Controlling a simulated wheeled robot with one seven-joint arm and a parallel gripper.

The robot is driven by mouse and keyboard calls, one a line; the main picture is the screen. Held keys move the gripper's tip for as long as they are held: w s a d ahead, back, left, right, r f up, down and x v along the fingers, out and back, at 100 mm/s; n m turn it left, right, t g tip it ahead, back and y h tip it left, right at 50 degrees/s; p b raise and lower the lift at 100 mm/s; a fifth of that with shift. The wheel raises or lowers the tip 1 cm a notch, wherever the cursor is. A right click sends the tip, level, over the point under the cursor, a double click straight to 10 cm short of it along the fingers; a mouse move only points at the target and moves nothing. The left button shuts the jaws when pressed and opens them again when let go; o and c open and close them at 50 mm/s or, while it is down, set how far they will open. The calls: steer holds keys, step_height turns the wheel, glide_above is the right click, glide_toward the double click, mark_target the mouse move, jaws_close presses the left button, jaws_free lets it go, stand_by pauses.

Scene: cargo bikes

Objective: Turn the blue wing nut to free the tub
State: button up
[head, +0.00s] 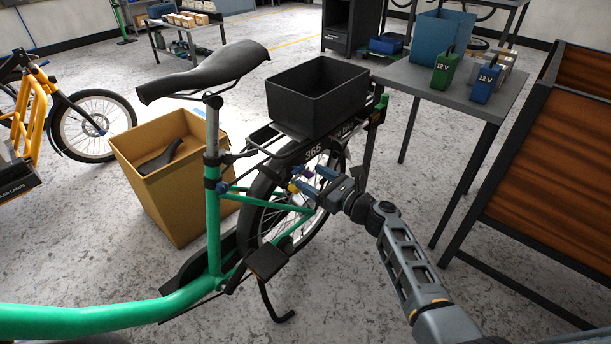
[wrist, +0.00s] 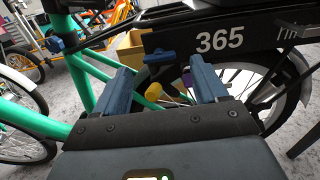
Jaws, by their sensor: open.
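The black tub (head: 330,98) sits on the rear rack of the green bike in the head view. In the wrist view a small blue winged piece, which looks like the blue wing nut (wrist: 159,57), is below the black 365 plate (wrist: 240,40). My gripper (head: 306,178) is beside the rear wheel, below the rack. Its blue fingers are open in the wrist view (wrist: 160,66), with the winged piece showing just beyond the gap between their tips. Nothing is held. I cannot tell the exact distance. A yellow knob (wrist: 154,91) and a purple knob (wrist: 187,79) show lower, between the fingers.
A yellow-brown bin (head: 172,195) holding a black saddle stands beyond the bike. A grey table (head: 425,78) with two 12 V packs and a blue bin stands at right. A wood-panelled box (head: 545,165) fills the right side.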

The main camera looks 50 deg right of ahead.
mark_target(298, 169)
steer(key=w, duration=0.3)
steer(key=shift+a, duration=0.1)
steer(key=c, duration=1.1)
